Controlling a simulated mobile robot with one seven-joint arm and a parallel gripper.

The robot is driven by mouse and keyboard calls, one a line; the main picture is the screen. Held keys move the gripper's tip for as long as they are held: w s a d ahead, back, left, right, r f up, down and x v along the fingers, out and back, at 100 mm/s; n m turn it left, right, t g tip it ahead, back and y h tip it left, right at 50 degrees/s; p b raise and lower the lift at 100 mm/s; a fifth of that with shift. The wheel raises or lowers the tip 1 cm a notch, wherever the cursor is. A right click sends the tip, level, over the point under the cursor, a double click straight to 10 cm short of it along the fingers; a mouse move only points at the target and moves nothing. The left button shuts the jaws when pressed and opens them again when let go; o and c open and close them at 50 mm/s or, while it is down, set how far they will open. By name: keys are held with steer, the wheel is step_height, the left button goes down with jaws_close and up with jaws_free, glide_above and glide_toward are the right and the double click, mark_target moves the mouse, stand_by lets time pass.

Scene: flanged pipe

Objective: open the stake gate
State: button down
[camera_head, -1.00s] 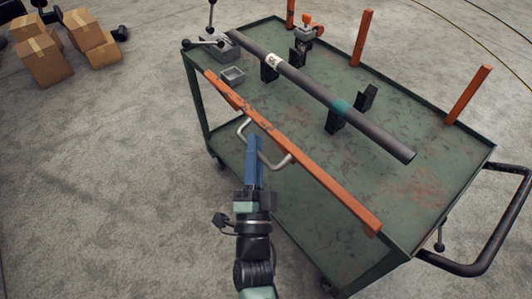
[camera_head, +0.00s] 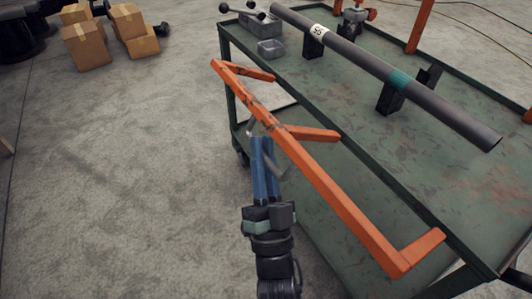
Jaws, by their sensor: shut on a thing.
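The stake gate (camera_head: 335,190) is an orange, chipped bar with short orange arms at its ends and middle. It hangs tilted outward from the near long side of the green cart (camera_head: 350,165), its long bar apart from the cart's edge. My gripper (camera_head: 262,142) has blue fingers and is shut on the gate's grey handle (camera_head: 278,166), left of the gate's middle. The fingers and the bar hide part of the handle.
A long grey pipe (camera_head: 437,107) with a teal band lies on black supports on the cart. Cardboard boxes (camera_head: 87,48) stand on the floor at upper left. Floor left of the gate is clear.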

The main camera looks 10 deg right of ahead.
steer(key=shift+a+f, duration=0.1)
steer(key=shift+f, duration=0.25)
